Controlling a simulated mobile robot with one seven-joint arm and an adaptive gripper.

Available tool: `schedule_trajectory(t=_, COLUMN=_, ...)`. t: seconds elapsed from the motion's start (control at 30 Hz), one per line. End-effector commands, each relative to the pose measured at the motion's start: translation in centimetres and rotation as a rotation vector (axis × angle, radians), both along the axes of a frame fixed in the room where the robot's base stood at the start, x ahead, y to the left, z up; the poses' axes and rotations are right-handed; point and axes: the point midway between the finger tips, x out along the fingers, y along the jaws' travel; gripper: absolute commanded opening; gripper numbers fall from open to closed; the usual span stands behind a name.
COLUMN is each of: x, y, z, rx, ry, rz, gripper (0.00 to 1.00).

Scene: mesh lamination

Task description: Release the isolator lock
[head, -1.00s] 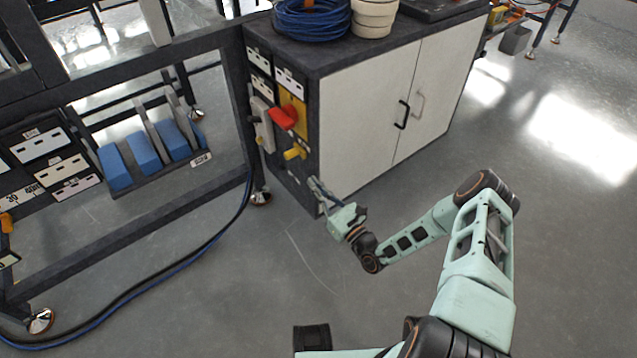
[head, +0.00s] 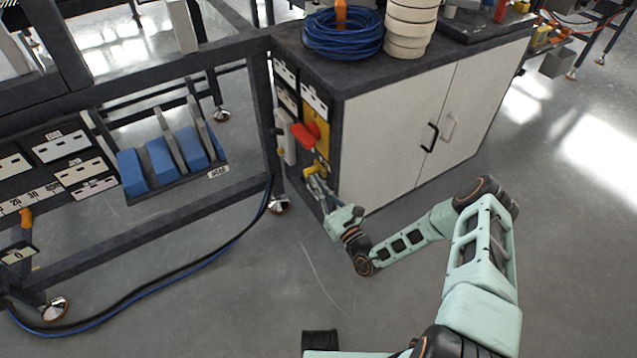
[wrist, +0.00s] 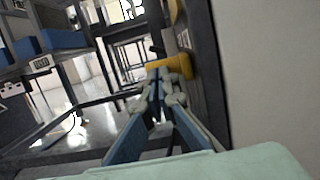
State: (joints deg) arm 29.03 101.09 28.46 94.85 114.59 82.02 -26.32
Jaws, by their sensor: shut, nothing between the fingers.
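The isolator is on the narrow end panel of the cabinet, with a red handle (head: 303,136) on a yellow plate (head: 323,150). A yellow lock piece (head: 315,169) sticks out below the red handle. It shows large in the wrist view (wrist: 172,66), just beyond my fingertips. My gripper (head: 314,183) is shut and empty, its tips right below the yellow piece in the head view. In the wrist view the closed fingertips (wrist: 160,88) overlap the lower edge of the yellow piece. I cannot tell whether they touch it.
The white-doored cabinet (head: 395,130) stands right of my gripper. A dark frame table (head: 150,225) with blue blocks (head: 163,160) is on the left. Blue and black cables (head: 215,258) run along the floor. Open floor lies in front.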

Motion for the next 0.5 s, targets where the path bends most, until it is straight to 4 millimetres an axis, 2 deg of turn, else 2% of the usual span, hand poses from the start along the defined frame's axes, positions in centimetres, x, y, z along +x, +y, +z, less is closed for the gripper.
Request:
schedule_trajectory(t=0.17, x=0.2, y=0.2, z=-0.1, rx=0.001, ry=-0.001, rz=0.0, gripper=0.0)
schedule_trajectory(t=0.5, x=5.0, y=3.5, z=-0.2, rx=-0.001, ry=-0.002, rz=0.002, gripper=0.0)
